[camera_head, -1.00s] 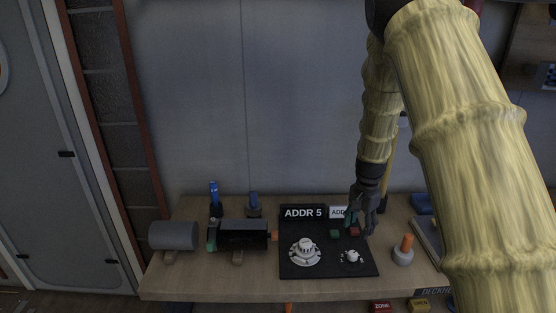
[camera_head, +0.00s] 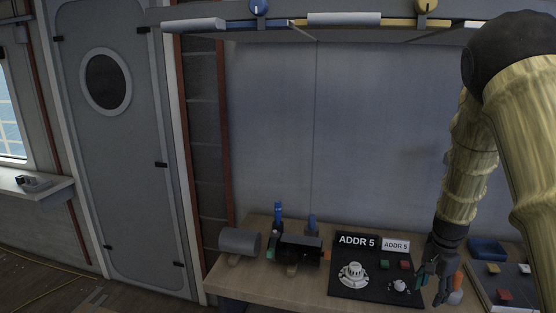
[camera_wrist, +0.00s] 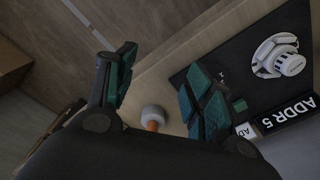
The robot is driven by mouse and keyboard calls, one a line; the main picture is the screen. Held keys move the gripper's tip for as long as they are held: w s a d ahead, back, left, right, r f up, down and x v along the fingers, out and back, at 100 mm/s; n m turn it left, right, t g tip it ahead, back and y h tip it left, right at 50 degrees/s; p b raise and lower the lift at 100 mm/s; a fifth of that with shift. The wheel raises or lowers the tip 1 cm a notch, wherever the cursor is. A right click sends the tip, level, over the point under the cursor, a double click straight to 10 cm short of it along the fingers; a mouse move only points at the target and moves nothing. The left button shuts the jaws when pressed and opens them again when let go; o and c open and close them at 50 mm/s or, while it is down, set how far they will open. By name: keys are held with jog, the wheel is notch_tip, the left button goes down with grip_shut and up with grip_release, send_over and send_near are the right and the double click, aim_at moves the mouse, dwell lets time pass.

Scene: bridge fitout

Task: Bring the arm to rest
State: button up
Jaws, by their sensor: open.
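My arm comes down from the upper right of the head view in a yellowish sleeve. My gripper (camera_head: 432,283) hangs fingers down over the right part of the bench, at the right edge of the black ADDR 5 board (camera_head: 345,283). In the wrist view its two teal-padded fingers (camera_wrist: 155,95) are spread apart with nothing between the pads. A grey-based post with an orange top (camera_head: 456,287) stands just behind the gripper in the head view. In the wrist view this post (camera_wrist: 153,116) shows between and below the fingers.
The wooden bench (camera_head: 240,289) holds a white detector (camera_head: 353,275), a small white part (camera_head: 399,286), a grey cylinder (camera_head: 239,241), a black cylinder device (camera_head: 299,250) and a blue tray (camera_head: 487,249). A shelf (camera_head: 340,32) hangs above. Floor is free at left.

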jog(key=s+a+f+n+h, duration=0.1)
jog(key=s+a+f+n, duration=0.25)
jog(key=s+f, duration=0.6)
jog(key=s+a+f+n, duration=0.35)
jog(key=s+f, duration=0.25)
jog(key=f, duration=0.7)
jog(key=s+a+f+n, duration=0.2)
jog(key=s+a+f, duration=0.1)
jog(key=s, duration=0.4)
jog(key=s+a+f+n+b, duration=0.1)
jog(key=s+a+f+n, duration=0.1)
jog(key=s+a, duration=0.4)
jog(key=s+a+f+n+y, duration=0.1)
jog(key=s+a+f, duration=0.3)
jog(key=s, duration=0.6)
jog(key=shift+s+a+n, duration=0.15)
jog(key=shift+a+n, duration=0.3)
jog(key=shift+n, duration=0.15)
jog(key=shift+d, duration=0.1)
